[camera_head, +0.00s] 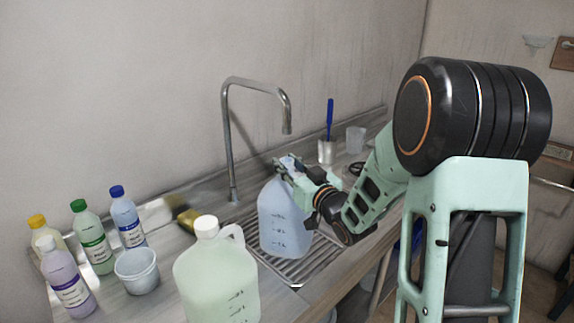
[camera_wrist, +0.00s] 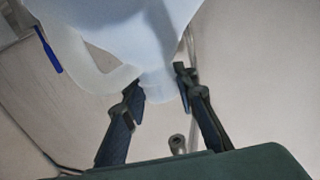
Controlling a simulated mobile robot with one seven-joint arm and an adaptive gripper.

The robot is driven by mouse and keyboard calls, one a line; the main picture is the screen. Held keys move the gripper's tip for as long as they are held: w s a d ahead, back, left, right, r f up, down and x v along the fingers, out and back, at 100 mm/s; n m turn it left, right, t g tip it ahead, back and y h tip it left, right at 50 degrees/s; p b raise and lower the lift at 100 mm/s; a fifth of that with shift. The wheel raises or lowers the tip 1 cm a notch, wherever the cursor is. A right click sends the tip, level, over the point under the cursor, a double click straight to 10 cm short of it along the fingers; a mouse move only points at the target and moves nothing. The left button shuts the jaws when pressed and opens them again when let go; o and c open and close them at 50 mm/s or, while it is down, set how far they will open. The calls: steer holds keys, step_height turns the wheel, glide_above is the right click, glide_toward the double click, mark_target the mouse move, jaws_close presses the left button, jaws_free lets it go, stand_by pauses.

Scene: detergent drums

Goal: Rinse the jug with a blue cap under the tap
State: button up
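A translucent jug with pale blue contents (camera_head: 283,222) stands upright at the sink's ribbed drain grid, below and slightly left of the tap's spout (camera_head: 287,127). I cannot tell whether its base touches the grid. My gripper (camera_head: 287,170) reaches in from the right at the jug's top. In the wrist view, my gripper's two dark fingers (camera_wrist: 157,92) lie on either side of the jug's pale neck (camera_wrist: 158,85) and seem closed on it. The top of the neck shows pale; a strong blue cap is not clear. The jug's handle (camera_wrist: 88,65) also shows there.
A jug with a white cap and pale green contents (camera_head: 216,275) stands close in front. A white cup (camera_head: 137,271) and several small bottles (camera_head: 92,240) are at left. A yellow-green sponge (camera_head: 188,217) lies behind. A blue-handled brush (camera_head: 330,120) stands in a holder behind the gripper.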

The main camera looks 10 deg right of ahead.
steer(key=o, duration=0.4)
steer(key=shift+c, duration=0.2)
